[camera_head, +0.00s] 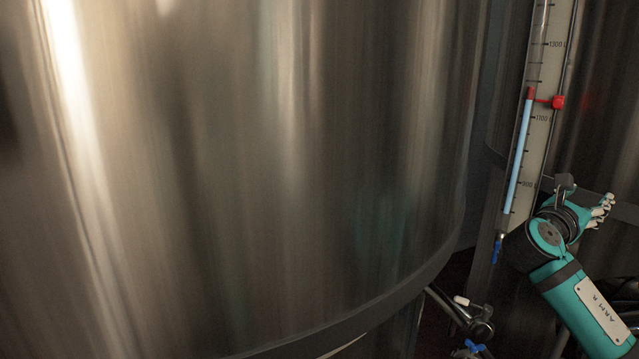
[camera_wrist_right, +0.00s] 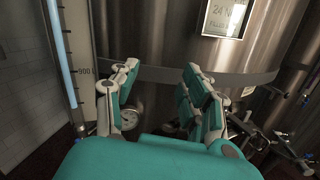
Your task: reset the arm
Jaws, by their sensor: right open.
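My right arm comes in at the lower right of the head view. Its right gripper (camera_head: 602,209) is beside the lower part of a level gauge (camera_head: 545,125). In the right wrist view the right gripper (camera_wrist_right: 160,85) has its two teal and white fingers spread wide with nothing between them. A steel tank stands in front of the fingers. My left gripper is not in the head view.
A large steel tank (camera_head: 240,160) fills the left and middle. The gauge has a blue column and a red marker (camera_head: 558,102). Blue-handled valves (camera_head: 472,349) and pipes are low at the right. A display panel (camera_wrist_right: 226,17) and a round dial (camera_wrist_right: 101,122) show in the wrist view.

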